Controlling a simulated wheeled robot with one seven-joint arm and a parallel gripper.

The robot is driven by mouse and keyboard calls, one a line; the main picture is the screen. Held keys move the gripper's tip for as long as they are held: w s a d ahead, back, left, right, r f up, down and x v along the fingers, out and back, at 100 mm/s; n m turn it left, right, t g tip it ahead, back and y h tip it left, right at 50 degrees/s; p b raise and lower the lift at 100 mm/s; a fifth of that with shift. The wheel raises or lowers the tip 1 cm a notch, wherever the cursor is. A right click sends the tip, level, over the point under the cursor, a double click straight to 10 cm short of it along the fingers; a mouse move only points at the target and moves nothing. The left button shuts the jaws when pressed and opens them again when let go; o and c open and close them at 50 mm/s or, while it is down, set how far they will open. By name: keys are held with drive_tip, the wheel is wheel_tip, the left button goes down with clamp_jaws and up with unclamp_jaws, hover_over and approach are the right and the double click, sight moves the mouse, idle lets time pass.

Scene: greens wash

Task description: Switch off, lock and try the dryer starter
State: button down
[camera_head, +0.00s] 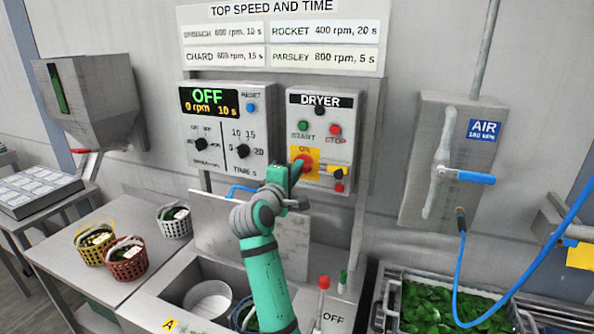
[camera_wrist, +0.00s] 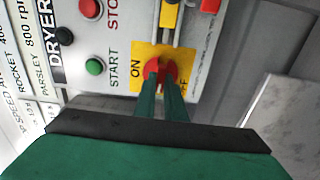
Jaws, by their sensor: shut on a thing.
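The dryer starter (camera_head: 345,105) is a grey box on the panel marked DRYER. It has a green START button (camera_head: 303,126) and a red STOP button (camera_head: 335,130); both also show in the wrist view, START (camera_wrist: 94,66) and STOP (camera_wrist: 90,8). Its red rotary switch (camera_wrist: 152,66) sits on a yellow plate (camera_wrist: 137,54) marked ON and OFF. My gripper (camera_wrist: 161,78) is shut on the red switch; the fingers partly cover it, so I cannot tell its setting. Beside the plate are a yellow piece (camera_wrist: 169,16) and a red piece (camera_wrist: 210,4).
Left of the starter, a control box (camera_head: 223,110) displays OFF, 0 rpm, 10 s. An air valve box (camera_head: 415,190) with a blue hose (camera_head: 463,270) stands at right.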

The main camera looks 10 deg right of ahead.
drive_tip(key=shift+f, duration=0.1)
idle(0.5)
drive_tip(key=c, duration=1.8)
unclamp_jaws()
drive_tip(key=v, duration=1)
drive_tip(key=shift+s+a, duration=0.2)
drive_tip(key=shift+s, duration=0.15)
